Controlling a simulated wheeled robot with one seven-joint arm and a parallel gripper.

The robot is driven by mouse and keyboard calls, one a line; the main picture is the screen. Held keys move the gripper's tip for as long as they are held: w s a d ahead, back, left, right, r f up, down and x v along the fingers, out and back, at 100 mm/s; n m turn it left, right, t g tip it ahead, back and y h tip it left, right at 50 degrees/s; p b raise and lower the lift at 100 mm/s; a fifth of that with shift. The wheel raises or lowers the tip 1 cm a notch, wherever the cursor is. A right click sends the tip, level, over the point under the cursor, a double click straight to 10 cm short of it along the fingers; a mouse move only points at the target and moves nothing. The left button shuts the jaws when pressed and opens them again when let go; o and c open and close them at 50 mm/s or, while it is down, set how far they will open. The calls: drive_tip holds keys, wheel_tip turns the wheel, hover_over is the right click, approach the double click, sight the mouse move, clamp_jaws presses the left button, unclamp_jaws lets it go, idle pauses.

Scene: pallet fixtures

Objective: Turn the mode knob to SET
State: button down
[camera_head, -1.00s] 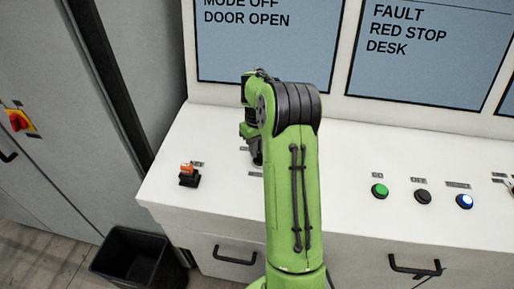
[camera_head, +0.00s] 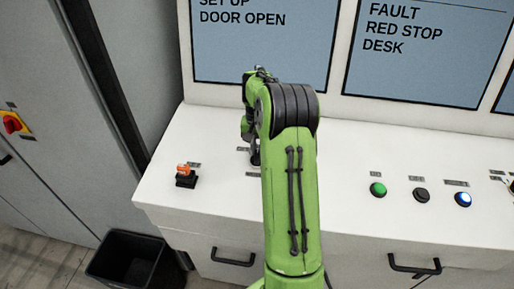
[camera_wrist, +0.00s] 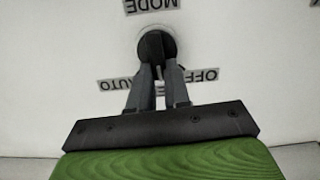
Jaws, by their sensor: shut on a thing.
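The black round mode knob (camera_wrist: 141,44) shows at the upper middle of the wrist view, on the white desk top. An upside-down MODE label (camera_wrist: 150,5) lies beyond it, with AUTO (camera_wrist: 120,84) and OFF (camera_wrist: 203,77) labels on the near side. My gripper (camera_wrist: 157,65) is shut on the knob's grip, its two fingers on either side of it. The left screen (camera_head: 262,50) reads SET UP, DOOR OPEN.
A small orange-and-black switch (camera_head: 185,177) stands left of my gripper. Green (camera_head: 378,190), black (camera_head: 421,195) and blue-lit (camera_head: 462,200) buttons lie to the right. A second screen (camera_head: 425,60) reads FAULT, RED STOP DESK. A dark bin (camera_head: 135,262) stands on the floor at left.

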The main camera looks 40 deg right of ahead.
sight(258, 150)
drive_tip(key=shift+d+m, duration=0.1)
drive_tip(key=shift+m, duration=0.2)
idle(0.4)
drive_tip(key=c, duration=1.1)
unclamp_jaws()
wheel_tip(258, 150, up, 16)
drive_tip(key=p, duration=0.2)
drive_tip(key=shift+p, duration=0.3)
drive_tip(key=shift+f, duration=0.1)
